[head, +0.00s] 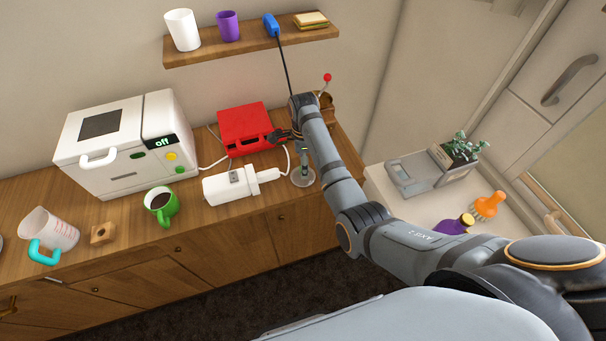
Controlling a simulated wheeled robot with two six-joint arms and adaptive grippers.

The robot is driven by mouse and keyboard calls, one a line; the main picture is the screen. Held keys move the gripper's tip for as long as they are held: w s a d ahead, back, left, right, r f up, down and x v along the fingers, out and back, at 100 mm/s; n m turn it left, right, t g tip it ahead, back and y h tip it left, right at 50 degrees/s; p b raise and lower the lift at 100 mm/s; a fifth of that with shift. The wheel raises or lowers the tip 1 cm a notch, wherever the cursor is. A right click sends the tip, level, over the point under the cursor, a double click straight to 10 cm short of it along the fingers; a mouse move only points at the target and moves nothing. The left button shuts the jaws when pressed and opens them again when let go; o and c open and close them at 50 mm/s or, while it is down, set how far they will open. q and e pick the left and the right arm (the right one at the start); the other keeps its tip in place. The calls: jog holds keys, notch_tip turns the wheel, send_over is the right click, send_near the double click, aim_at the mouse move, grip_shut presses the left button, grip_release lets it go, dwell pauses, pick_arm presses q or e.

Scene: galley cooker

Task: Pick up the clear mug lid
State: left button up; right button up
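A pale, see-through round disc (303,179) lies on the wooden counter, right of the white hand appliance; it may be the clear mug lid, but it is too small to be sure. A thin upright part with a green spot shows just above it. My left gripper is not in view.
The red appliance (246,127), white oven (125,145), white hand appliance (228,187), green mug of dark drink (162,204), wooden block (103,234) and measuring jug (50,230) stand on the counter (215,225). A shelf (230,48) hangs above. Cords run near the disc.

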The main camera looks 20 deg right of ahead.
jog(key=f, duration=0.5)
jog(key=shift+w+p, duration=0.4)
jog(key=shift+s, duration=0.15)
jog(key=c, duration=1.6)
